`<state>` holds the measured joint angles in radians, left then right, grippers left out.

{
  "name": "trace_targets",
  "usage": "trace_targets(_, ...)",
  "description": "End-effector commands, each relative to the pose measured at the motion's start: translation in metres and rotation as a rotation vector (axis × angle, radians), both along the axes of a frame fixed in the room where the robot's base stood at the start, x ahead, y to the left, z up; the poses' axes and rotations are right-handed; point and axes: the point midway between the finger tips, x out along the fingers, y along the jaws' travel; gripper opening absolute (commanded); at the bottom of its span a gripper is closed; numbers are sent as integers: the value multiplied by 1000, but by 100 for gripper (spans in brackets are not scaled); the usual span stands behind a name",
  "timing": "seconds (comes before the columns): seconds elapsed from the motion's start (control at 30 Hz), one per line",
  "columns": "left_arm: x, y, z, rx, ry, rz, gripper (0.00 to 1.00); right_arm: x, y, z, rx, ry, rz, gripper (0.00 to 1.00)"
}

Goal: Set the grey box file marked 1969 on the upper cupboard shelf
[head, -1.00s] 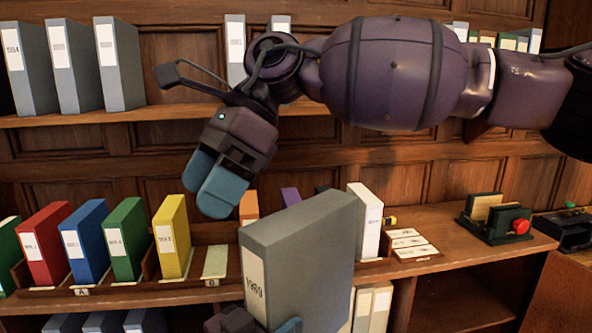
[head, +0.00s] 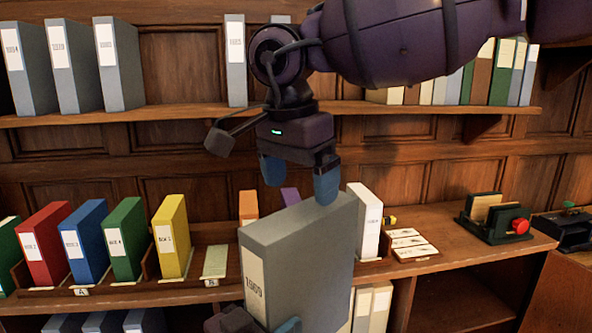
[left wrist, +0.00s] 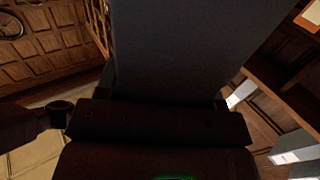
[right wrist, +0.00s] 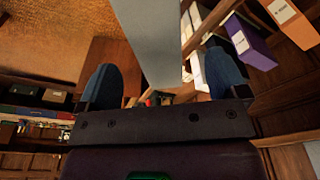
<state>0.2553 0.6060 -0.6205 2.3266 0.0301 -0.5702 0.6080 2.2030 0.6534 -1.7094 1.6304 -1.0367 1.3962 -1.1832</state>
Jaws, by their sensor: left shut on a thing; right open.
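The grey box file marked 1969 (head: 305,245) is upright in front of the lower shelf, its label facing left-front. My left gripper (head: 262,322) is shut on its lower part; the file also fills the middle of the left wrist view (left wrist: 190,50). My right gripper (head: 300,180) is open and points down just above the file's top. In the right wrist view the file's grey top (right wrist: 148,40) shows between the two blue fingers (right wrist: 165,80). The upper cupboard shelf (head: 185,113) holds grey files at left, and one grey file (head: 236,60) near the middle.
Bare room shows on the upper shelf between the left grey files (head: 120,65) and the middle one. Red, blue, green and yellow files (head: 172,237) stand in a rack below. A white file (head: 368,222) stands close behind the held file.

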Motion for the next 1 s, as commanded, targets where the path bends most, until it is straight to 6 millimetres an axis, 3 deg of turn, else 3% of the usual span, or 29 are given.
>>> trace_targets(0.3, 0, 0, 3, -3, -5, -2, 8, 5, -5, -50, 0, 3, 0, 92)
trace_targets(0.5, 0, 0, 3, -2, -6, -2, 8, 8, -7, -72, 0, 2, 0, 92)
trace_targets(0.97, 0, 0, 3, -2, -6, -2, 8, 9, -8, -82, 2, 2, -1, 92)
trace_targets(1.0, 0, 0, 3, -2, -6, -2, 8, 9, -7, -82, 2, 2, -1, 87)
